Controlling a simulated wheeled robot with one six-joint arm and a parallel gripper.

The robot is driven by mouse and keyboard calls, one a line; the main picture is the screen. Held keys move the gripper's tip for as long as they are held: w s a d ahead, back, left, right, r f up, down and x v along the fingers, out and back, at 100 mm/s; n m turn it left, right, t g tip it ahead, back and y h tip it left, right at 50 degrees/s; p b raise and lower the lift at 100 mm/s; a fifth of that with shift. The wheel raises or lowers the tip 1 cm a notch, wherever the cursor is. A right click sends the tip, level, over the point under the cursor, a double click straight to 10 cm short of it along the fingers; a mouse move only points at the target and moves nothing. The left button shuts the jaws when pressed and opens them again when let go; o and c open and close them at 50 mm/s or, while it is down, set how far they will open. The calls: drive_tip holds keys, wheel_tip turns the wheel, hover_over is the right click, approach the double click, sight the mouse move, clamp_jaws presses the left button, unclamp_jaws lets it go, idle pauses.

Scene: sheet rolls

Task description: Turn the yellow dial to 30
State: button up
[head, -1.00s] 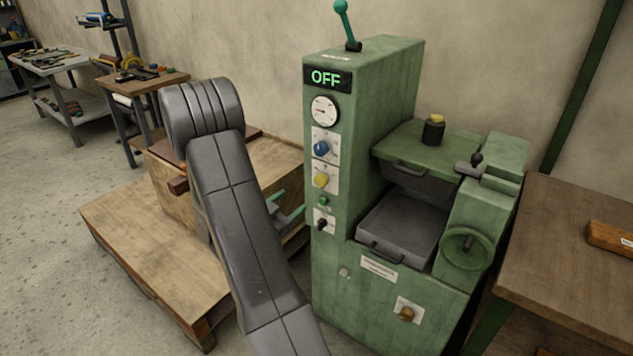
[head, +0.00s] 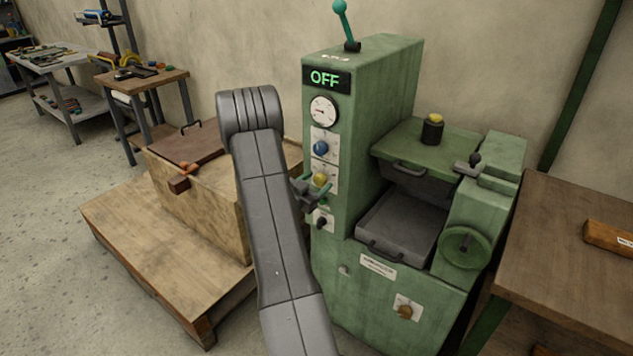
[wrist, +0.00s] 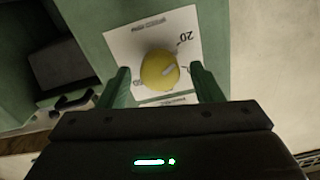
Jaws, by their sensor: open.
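The yellow dial (head: 320,179) is on a white plate on the front of the green machine's column, below a blue dial (head: 320,148). In the wrist view the yellow dial (wrist: 160,70) has a pale pointer mark toward its right side, and the plate reads "20" at upper right; other marks are too small or hidden to read. My gripper (head: 318,183) is at the dial. In the wrist view its two green fingers (wrist: 161,84) are apart, one on each side of the dial's lower part, with gaps visible between them and the dial.
The machine's display (head: 325,80) reads OFF. A gauge (head: 323,110) is above the dials, and a small black knob (head: 321,222) is below. A wooden crate (head: 205,205) stands on a pallet at left. A wooden table (head: 570,260) is at right.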

drive_tip(key=shift+w+d, duration=0.1)
drive_tip(key=shift+w, duration=0.1)
drive_tip(key=c, duration=1)
